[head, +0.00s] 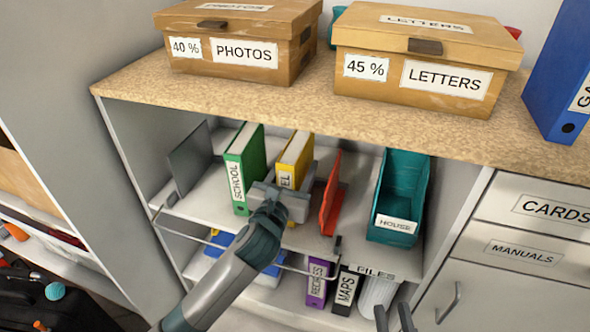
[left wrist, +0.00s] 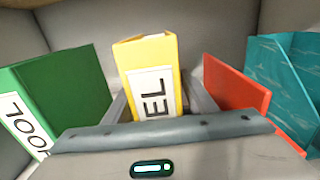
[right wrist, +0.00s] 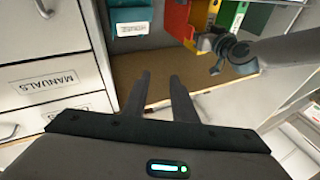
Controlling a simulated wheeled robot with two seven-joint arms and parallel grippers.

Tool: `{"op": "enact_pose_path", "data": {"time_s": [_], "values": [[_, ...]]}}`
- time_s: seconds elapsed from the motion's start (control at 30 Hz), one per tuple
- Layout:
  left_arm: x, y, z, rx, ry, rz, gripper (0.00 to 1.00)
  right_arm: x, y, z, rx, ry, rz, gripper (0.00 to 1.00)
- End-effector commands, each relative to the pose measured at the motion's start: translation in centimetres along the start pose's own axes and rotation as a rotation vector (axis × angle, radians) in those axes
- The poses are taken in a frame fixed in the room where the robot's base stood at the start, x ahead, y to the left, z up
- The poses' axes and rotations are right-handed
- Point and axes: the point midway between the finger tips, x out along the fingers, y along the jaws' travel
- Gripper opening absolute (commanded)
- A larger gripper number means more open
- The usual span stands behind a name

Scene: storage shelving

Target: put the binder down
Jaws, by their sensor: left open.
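A yellow binder (head: 294,154) stands upright on the middle shelf (head: 208,203), its label partly covered by my gripper. In the left wrist view the yellow binder (left wrist: 150,55) stands between my left fingers, its label reading "EL". My left gripper (head: 287,187) is open, with one finger on each side of the binder; gaps show beside it. My right gripper (head: 394,318) is low at the front, away from the binder. In the right wrist view its fingers (right wrist: 159,95) are apart and empty.
A green SCHOOL binder (head: 243,165) stands left of the yellow one. A red upright piece (head: 331,195) and a teal HOUSE bin (head: 400,190) are to the right. A wire rail (head: 190,237) runs along the shelf front. PHOTOS (head: 240,40) and LETTERS (head: 425,60) boxes sit on top.

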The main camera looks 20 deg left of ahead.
Motion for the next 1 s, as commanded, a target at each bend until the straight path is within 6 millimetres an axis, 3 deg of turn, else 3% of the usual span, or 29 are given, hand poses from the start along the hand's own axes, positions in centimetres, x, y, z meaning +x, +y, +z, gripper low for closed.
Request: {"op": "enact_pose_path", "data": {"time_s": [0.27, 0.8, 1.0], "values": [[-1.2, 0.0, 0.3, 0.001, 0.000, 0.000, 0.51, 0.1, 0.1, 0.4, 0.002, -0.028, 0.002, 0.25], [-9.9, 0.0, 0.3, -0.001, 0.001, -0.001, 0.51, -0.5, 1.7, 5.3, 0.013, -0.303, 0.030, 0.25], [-11.7, 0.0, 0.2, -0.001, 0.001, -0.001, 0.51, -0.8, 1.9, 6.1, 0.016, -0.346, 0.034, 0.25]]}}
